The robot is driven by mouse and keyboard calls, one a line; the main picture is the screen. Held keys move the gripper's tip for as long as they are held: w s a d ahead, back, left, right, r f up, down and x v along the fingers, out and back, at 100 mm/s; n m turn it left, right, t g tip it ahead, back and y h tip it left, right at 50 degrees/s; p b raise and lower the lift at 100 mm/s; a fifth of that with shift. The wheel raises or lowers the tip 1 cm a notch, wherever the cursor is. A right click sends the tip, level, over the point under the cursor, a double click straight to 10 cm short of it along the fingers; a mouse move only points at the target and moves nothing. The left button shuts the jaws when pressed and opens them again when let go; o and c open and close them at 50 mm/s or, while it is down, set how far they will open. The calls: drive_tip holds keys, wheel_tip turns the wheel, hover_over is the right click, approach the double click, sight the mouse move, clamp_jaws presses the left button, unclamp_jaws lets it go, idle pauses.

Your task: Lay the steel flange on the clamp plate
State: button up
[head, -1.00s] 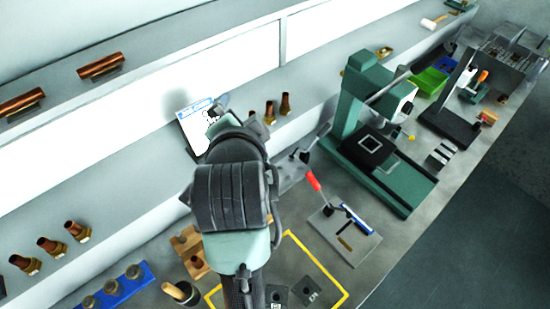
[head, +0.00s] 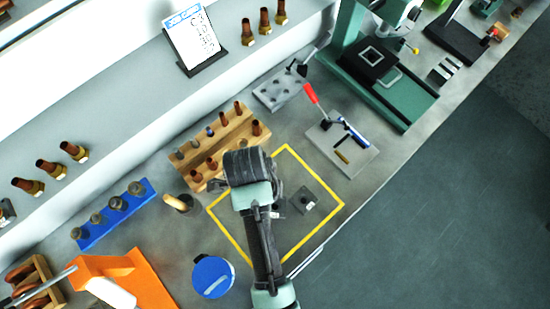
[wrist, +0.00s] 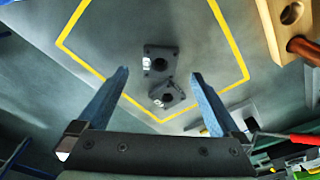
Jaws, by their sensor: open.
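Two dark square steel flanges, each with a round centre hole, lie inside a yellow outline. In the wrist view one flange (wrist: 160,60) is farther up and the other flange (wrist: 167,96) is turned and close below it. In the head view one flange (head: 304,200) shows; my arm largely hides the other. My gripper (wrist: 160,75) is open and empty above them, its fingers spread to either side. A grey plate (head: 358,163) with a red-handled clamp is right of the outline. A holed plate (head: 268,95) with a dark clamp is farther back; I cannot tell which is the clamp plate.
A wooden rack (head: 222,150) with pegs stands left of the outline (head: 325,222). A blue holder (head: 115,215), a blue round object (head: 213,277) and an orange stand (head: 140,280) are at the lower left. A green machine (head: 405,100) stands at upper right.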

drive_tip(key=shift+s+d+f+p, duration=0.1)
drive_tip(key=shift+d+f+p, duration=0.15)
drive_tip(key=shift+f, duration=0.7)
drive_tip(key=shift+w+d+f+p, duration=0.1)
drive_tip(key=shift+d+f+p, duration=0.1)
drive_tip(key=shift+f, duration=0.7)
drive_tip(key=shift+s+d+f+p, duration=0.15)
drive_tip(key=shift+f+p, duration=0.1)
drive_tip(key=shift+f, duration=0.7)
drive_tip(key=shift+c, duration=0.2)
clamp_jaws()
